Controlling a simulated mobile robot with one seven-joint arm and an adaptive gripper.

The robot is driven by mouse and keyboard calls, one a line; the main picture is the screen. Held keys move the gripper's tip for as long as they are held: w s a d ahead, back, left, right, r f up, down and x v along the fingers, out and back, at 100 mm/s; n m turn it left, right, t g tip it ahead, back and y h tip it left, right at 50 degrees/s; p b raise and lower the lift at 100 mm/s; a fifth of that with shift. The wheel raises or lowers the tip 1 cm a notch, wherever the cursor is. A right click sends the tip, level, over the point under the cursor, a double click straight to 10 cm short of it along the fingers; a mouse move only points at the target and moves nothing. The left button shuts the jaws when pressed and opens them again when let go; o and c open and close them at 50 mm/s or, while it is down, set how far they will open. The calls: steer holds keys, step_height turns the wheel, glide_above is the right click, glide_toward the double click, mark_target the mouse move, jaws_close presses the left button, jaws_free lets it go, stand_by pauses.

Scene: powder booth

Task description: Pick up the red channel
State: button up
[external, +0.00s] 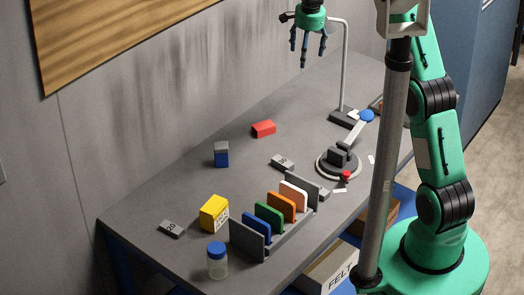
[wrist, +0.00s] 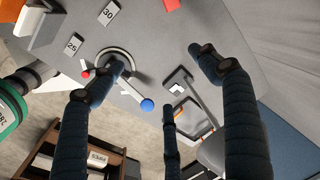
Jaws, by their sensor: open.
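The red channel (external: 264,129) is a small red block lying on the grey table, left of centre towards the wall. In the wrist view only a bit of what appears to be the same red piece (wrist: 172,4) shows at the top edge. My gripper (external: 307,55) hangs high above the far part of the table, up and to the right of the red channel in the external view, well apart from it. Its three dark fingers are spread and empty. In the wrist view the fingers (wrist: 155,75) are apart with nothing between them.
A post (external: 345,65) stands near my gripper. A round fixture (external: 338,163) has a blue-knobbed lever (external: 366,116). A rack of coloured plates (external: 247,240), a yellow box (external: 214,213), a blue-lidded jar (external: 217,262) and a blue-grey block (external: 221,155) stand nearer. The table around the red channel is clear.

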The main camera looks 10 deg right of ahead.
steer(key=w+a+f+m+p, duration=0.2)
steer(key=w+a+f, duration=0.4)
steer(key=f, duration=0.4)
steer(key=m+g+p, duration=0.1)
steer(key=m+g, duration=0.1)
glide_above(265, 126)
step_height(265, 126, down, 12)
steer(key=shift+s+a+f, duration=0.1)
steer(key=shift+a, duration=0.05)
steer(key=shift+f, duration=0.1)
steer(key=shift+f, duration=4.2)
steer(key=shift+f, duration=0.1)
steer(key=shift+f+p, duration=0.55)
steer(key=shift+f, duration=1.95)
